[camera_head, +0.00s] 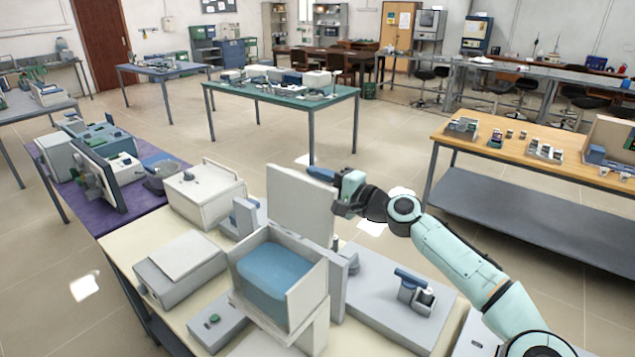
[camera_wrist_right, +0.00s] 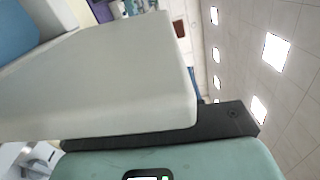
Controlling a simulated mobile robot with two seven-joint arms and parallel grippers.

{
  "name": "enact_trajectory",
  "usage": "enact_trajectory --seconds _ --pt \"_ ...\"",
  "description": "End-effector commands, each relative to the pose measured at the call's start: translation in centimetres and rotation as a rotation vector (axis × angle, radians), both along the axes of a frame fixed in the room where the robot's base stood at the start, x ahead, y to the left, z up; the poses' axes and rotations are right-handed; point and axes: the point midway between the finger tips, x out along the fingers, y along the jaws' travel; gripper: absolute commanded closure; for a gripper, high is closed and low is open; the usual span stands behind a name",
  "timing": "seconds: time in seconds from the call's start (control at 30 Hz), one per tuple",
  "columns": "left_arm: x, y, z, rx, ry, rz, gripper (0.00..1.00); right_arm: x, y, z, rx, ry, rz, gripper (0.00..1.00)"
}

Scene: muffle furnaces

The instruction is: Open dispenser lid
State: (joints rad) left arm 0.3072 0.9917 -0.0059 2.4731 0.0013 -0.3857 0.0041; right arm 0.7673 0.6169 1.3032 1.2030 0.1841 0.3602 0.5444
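The dispenser (camera_head: 305,295) is a pale box with a blue interior, on the near cream table. Its pale flat lid (camera_head: 312,207) stands nearly upright at the back, so the box is open at the top. My right gripper (camera_head: 338,195) is at the lid's right edge, its fingers partly hidden by the lid. In the right wrist view the lid (camera_wrist_right: 110,80) fills much of the picture, close against a dark finger (camera_wrist_right: 160,124). Whether the fingers grip the lid is unclear. My left gripper is not in view.
A white box (camera_head: 202,193) and a grey box (camera_head: 180,267) stand left of the dispenser. A small blue-handled device (camera_head: 413,285) stands to its right. A wooden bench (camera_head: 500,165) is farther right. Open floor lies behind the near table.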

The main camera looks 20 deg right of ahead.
Motion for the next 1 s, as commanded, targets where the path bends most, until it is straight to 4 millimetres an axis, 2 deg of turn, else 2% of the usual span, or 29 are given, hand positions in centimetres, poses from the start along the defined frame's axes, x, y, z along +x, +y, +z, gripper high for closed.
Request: enact_trajectory --seconds 0.3,0.43,0.57,0.8,1.0 --pt "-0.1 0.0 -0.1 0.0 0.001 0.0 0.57 -0.1 0.0 -0.1 -0.002 0.001 0.001 0.6" --pt "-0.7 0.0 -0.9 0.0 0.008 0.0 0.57 -0.8 -0.6 -0.4 -0.001 0.002 -0.002 0.6" --pt "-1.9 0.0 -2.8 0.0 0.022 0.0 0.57 -2.7 -2.0 -0.7 -0.005 0.003 -0.004 0.6" --pt "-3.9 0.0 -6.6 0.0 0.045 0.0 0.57 -7.0 -5.2 -0.8 -0.007 0.002 -0.005 0.6" --pt "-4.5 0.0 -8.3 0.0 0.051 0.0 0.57 -9.5 -7.0 -0.5 -0.004 0.002 -0.004 0.6"
